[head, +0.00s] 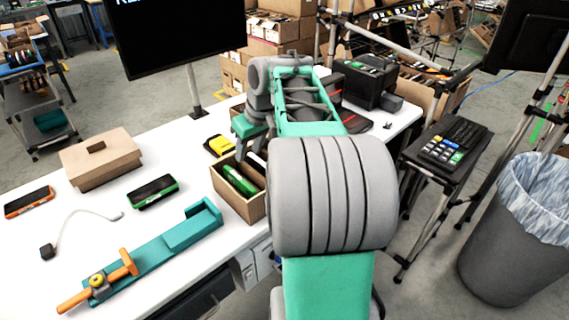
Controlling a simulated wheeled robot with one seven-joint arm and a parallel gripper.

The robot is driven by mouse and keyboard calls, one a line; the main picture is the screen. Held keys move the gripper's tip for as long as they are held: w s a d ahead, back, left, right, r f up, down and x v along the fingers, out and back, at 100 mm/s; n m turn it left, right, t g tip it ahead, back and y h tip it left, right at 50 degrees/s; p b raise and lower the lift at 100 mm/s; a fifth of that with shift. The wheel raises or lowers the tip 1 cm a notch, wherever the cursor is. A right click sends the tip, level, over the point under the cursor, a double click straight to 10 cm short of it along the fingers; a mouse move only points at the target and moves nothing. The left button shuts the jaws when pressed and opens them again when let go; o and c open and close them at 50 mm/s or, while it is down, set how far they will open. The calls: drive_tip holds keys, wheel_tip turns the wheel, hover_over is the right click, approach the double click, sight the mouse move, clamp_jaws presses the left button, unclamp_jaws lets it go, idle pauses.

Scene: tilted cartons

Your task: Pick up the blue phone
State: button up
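I cannot make out a blue phone in the head view; one may be hidden behind my arm or in the carton. An open brown carton (226,197) stands tilted near the table's front edge, with a green item (240,180) leaning inside it. Part of the carton's right side is hidden by my arm. My gripper (252,148) points down above the far side of this carton, partly covered by my own arm links. Its fingers are too small and too hidden to tell whether they are open or shut.
The white table (55,270) holds an orange-edged phone (29,202), a green-edged phone (152,191), a yellow device (219,146), a closed brown box (101,160) and a teal fixture (165,250). A monitor (175,30) stands behind. A grey bin (515,240) is right.

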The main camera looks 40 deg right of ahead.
drive_tip(key=d, duration=0.5)
drive_tip(key=s+d+f, duration=0.1)
drive_tip(key=d, duration=0.4)
drive_tip(key=d+f, duration=0.1)
drive_tip(key=d, duration=0.4)
drive_tip(key=shift+s+b, duration=0.25)
drive_tip(key=shift+b, duration=0.15)
drive_tip(key=x, duration=0.7)
drive_tip(key=shift+w+d+f, duration=0.1)
drive_tip(key=shift+w, duration=0.2)
clamp_jaws()
